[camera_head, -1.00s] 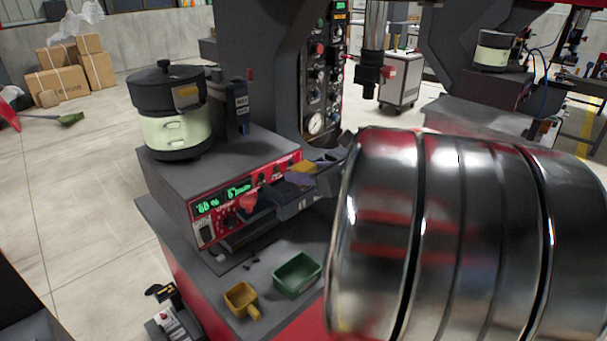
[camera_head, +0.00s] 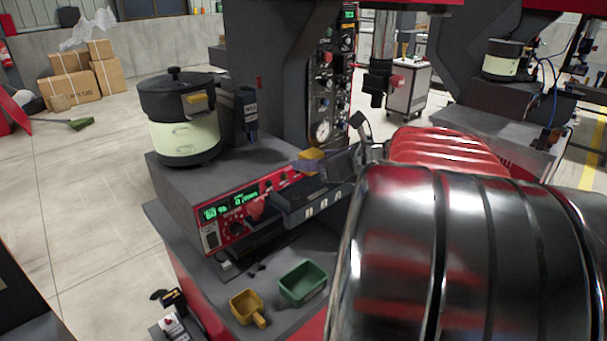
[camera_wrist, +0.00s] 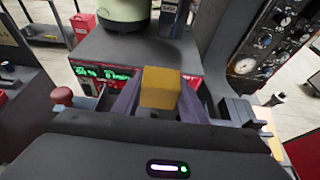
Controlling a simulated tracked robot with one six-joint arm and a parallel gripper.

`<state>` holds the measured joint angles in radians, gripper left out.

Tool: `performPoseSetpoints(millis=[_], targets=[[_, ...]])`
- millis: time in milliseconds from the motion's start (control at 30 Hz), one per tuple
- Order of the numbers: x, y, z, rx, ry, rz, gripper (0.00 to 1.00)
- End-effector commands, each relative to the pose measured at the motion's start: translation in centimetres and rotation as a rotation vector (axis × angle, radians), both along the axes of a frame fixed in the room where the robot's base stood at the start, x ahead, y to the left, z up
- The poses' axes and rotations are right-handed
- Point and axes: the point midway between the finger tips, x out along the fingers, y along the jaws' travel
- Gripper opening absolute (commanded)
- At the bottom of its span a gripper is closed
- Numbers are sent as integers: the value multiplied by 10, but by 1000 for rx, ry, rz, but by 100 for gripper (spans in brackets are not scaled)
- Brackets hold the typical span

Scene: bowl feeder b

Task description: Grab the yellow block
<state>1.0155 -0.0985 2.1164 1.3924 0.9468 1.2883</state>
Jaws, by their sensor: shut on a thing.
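The yellow block (camera_wrist: 160,87) sits between the two fingers of my gripper (camera_wrist: 158,100) in the wrist view. The gripper is shut on it, with a finger on each side. In the head view the yellow block (camera_head: 311,155) shows small at the tip of my gripper (camera_head: 308,163), in front of the machine's control panel and above the grey tray-like ledge. My shiny arm fills the lower right of the head view and hides what lies behind it. Whether the block still touches anything beneath it cannot be told.
The red control panel (camera_head: 238,210) with green digits is close behind the gripper. A lidded pot-like feeder (camera_head: 183,135) stands on the machine. A green bin (camera_head: 303,283) and a yellow scoop (camera_head: 247,307) lie on the lower shelf. A gauge panel (camera_wrist: 265,45) rises at right.

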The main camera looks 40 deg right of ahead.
Motion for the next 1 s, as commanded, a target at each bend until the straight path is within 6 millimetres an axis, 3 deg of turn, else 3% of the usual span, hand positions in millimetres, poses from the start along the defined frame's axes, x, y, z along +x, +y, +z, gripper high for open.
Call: performPoseSetpoints(millis=[100, 300, 1000], targets=[[0, 0, 23, -5, -2, 1, 14], [0, 0, 42, -1, 0, -1, 14], [0, 0, 45, 0, 0, 0, 14]])
